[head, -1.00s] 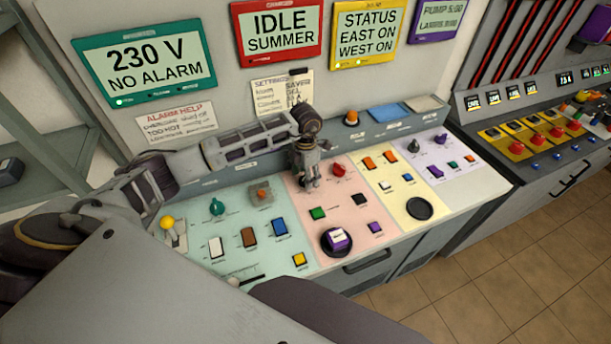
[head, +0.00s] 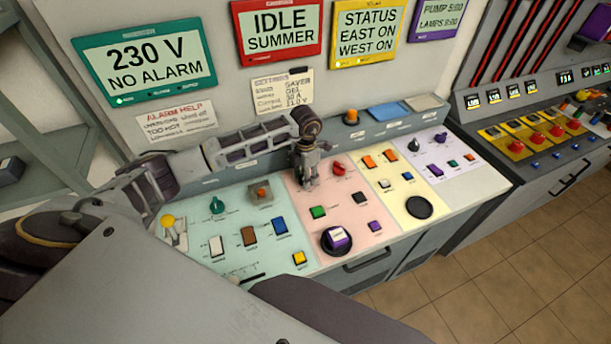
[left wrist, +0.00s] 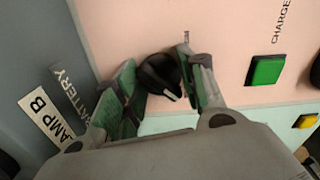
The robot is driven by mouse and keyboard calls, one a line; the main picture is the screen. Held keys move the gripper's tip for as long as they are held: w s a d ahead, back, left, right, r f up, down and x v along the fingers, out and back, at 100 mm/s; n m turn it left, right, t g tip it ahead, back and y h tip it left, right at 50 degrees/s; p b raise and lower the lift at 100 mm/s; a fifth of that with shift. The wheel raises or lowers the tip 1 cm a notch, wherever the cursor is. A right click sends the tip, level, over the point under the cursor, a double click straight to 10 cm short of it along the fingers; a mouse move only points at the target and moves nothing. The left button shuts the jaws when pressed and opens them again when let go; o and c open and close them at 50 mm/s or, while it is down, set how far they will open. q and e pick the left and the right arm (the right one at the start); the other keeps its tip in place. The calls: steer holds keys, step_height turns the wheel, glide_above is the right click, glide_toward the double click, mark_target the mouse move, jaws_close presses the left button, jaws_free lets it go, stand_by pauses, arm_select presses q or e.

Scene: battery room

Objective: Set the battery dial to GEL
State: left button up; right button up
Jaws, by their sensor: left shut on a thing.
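The battery dial is a black round knob with a pale pointer mark, on the upper left of the pink panel. In the left wrist view the dial (left wrist: 160,75) sits between the green-padded fingers of my left gripper (left wrist: 158,88), which is shut on it. A "BATTERY" label (left wrist: 72,92) is partly hidden beside the gripper. I cannot read any dial positions, so its setting is unclear. In the head view my left gripper (head: 308,186) points down at the pink panel (head: 330,190) and hides most of the dial. My right gripper is out of view.
A red knob (head: 338,169), a green button (head: 318,212) and a black button (head: 360,198) are close by on the pink panel. A settings note (head: 282,92) hangs on the wall behind and appears to list "GEL". A teal knob (head: 217,205) stands on the green panel.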

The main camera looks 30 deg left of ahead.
arm_select(q)
steer(key=shift+n, duration=0.4)
steer(key=n+b, duration=0.1)
steer(key=n, duration=0.2)
steer(key=shift+n+b, duration=0.3)
steer(key=shift+n, duration=0.1)
steer(key=shift+n+b, duration=0.35)
steer(key=shift+n, duration=1.55)
steer(key=shift+r+n, duration=0.1)
steer(key=shift+n, duration=0.2)
steer(key=o, duration=1)
steer(key=shift+r, duration=5.95)
